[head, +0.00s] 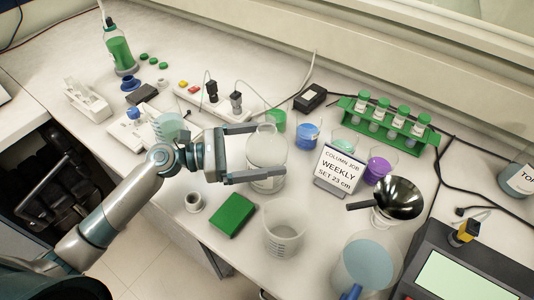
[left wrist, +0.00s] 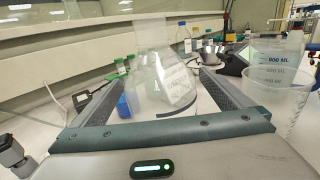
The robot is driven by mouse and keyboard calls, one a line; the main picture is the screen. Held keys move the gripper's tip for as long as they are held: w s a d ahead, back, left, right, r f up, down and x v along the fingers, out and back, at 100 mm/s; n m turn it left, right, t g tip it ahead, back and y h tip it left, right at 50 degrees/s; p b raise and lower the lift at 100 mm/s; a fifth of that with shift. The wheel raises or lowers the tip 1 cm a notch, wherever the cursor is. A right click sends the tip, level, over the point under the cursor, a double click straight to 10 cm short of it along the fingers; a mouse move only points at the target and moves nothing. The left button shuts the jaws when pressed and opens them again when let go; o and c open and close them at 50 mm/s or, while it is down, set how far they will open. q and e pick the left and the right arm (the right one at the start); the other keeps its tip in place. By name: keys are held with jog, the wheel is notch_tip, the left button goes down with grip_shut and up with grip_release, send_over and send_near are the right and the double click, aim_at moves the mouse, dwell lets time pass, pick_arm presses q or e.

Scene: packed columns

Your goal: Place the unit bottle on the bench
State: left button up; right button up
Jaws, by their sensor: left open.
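A clear, whitish bottle (head: 266,146), likely the unit bottle, stands upright on the bench (head: 165,215) near the middle of the head view. Its lower part carries a pale label. My left gripper (head: 280,150) is open, with one finger on each side of the bottle. In the left wrist view the see-through bottle (left wrist: 153,38) stands between the two fingers, and the sign card shows through it. Whether either finger touches the glass I cannot tell. My right gripper is not in view.
A sign card (head: 338,170), blue cup (head: 307,137) and purple beaker (head: 379,167) stand right of the bottle. A green block (head: 232,214) and empty beaker (head: 284,240) are in front. A green tube rack (head: 388,122) is behind right. Some bare bench lies at front left.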

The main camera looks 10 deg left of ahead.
aim_at(280, 136)
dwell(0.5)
pick_arm(q)
jog(key=c, duration=1.3)
jog(key=shift+r, duration=0.1)
notch_tip(280, 136, up, 4)
jog(key=shift+f+b, duration=0.25)
jog(key=shift+b, duration=0.4)
jog(key=s+d+r, duration=0.1)
jog(key=d+r, duration=0.1)
jog(key=d, duration=0.1)
jog(key=s+d+r+p, duration=0.1)
jog(key=s+d+r, duration=0.1)
jog(key=d+r, duration=0.1)
jog(key=s+d+r, duration=0.2)
jog(key=d, duration=0.2)
jog(key=shift+d+r, duration=0.15)
jog(key=shift+d, duration=0.2)
jog(key=shift+w+p, duration=0.1)
jog(key=shift+p, duration=0.2)
